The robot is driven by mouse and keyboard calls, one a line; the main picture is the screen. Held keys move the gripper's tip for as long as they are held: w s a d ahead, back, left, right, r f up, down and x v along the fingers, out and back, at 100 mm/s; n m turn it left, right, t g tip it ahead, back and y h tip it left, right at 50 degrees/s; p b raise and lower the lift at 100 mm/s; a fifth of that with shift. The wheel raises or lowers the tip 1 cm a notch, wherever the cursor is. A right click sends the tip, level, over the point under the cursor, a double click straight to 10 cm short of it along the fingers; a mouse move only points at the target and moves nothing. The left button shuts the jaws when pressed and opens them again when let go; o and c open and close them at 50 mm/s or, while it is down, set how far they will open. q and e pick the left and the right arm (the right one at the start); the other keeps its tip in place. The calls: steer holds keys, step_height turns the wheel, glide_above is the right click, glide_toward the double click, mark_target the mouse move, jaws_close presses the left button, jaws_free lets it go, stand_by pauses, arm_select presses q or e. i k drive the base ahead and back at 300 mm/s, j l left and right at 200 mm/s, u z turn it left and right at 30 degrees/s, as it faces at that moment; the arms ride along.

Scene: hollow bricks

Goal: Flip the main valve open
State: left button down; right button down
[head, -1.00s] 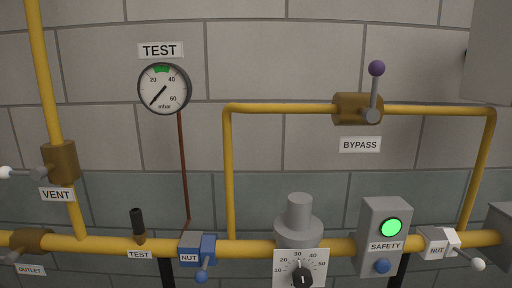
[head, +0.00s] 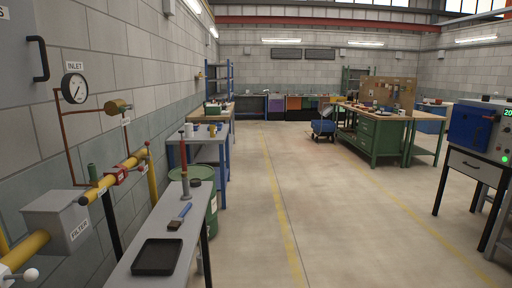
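A yellow gas pipe (head: 134,160) runs along the wall at the left of the head view. A small red fitting (head: 117,176) with a pale label sits on it; the label is too small to read, so I cannot tell whether it is the main valve. A white ball-ended handle (head: 30,274) shows at the lower left corner, its valve mostly out of frame. No label reading MAIN can be made out. Neither of my grippers is in view.
A grey FILTER box (head: 62,222) and a round gauge (head: 74,88) are at left. A narrow bench (head: 137,240) with a black tray (head: 158,257) and brush (head: 180,215) stands beside the pipe. A green drum (head: 211,209) is behind it. The floor (head: 340,220) is open.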

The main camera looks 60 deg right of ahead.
mark_target(147, 143)
steer(key=z, duration=1.3)
steer(key=i+l, duration=0.45)
steer(key=i, duration=0.2)
steer(key=i+l, duration=0.45)
steer(key=i, duration=0.2)
steer(key=i+l, duration=0.45)
steer(key=i, duration=0.2)
steer(key=i+l, duration=0.45)
steer(key=i, duration=0.25)
steer(key=i+l+u, duration=0.1)
steer(key=i+l, duration=0.35)
steer(key=i, duration=0.2)
